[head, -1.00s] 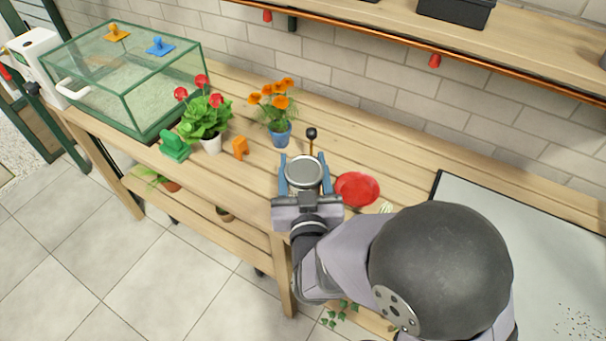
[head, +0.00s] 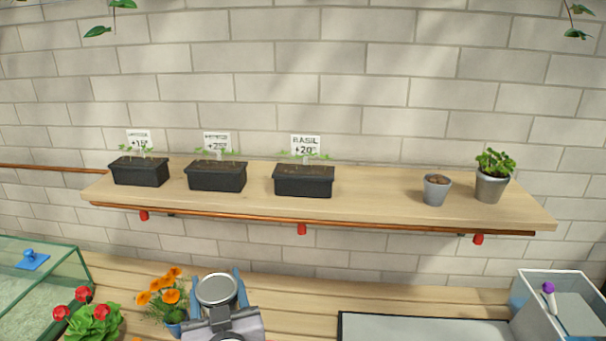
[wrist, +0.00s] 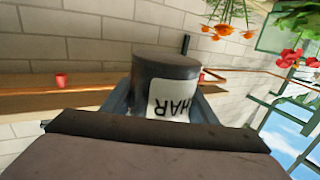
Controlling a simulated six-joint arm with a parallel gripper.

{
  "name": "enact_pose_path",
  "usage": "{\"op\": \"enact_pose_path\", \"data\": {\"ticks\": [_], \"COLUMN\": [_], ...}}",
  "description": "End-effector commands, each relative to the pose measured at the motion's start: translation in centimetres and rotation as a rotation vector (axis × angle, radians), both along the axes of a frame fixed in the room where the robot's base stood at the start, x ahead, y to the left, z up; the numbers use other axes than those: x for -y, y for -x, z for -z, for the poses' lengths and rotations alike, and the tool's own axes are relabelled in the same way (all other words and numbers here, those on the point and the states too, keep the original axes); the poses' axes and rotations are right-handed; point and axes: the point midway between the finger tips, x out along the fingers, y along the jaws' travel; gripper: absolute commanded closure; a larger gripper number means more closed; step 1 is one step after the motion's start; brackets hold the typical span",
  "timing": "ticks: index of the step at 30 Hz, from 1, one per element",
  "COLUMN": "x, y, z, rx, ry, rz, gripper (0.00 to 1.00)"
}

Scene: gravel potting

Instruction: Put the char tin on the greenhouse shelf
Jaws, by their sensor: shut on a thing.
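The char tin (head: 217,289) is a dark tin with a round grey lid, held above the bench in the head view. In the wrist view the tin (wrist: 165,72) shows a white label reading "CHAR", upside down in the picture. My gripper (head: 219,282) is shut on it, one blue finger on each side. The greenhouse shelf (head: 390,205) is the long wooden board on the brick wall, higher and farther back than the tin.
Three black seedling planters (head: 217,177) with price signs fill the shelf's left half. A grey pot (head: 436,190) and a potted plant (head: 491,186) stand at right. Bare shelf lies between. Orange flowers (head: 165,290) are close left of my gripper; red hooks (head: 301,229) hang under the shelf.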

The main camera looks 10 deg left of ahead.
Motion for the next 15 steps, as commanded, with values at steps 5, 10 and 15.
{"op": "enact_pose_path", "data": {"ticks": [5,10,15], "x": [1.8,3.6,5.9], "y": [-3.8,-6.7,-9.8], "z": [-8.3,-14.1,-20.1], "rx": [0.003,0.002,0.001], "ry": [-0.008,-0.006,-0.008], "rz": [0.068,0.116,0.160], "gripper": [0.78,0.78,0.78]}}
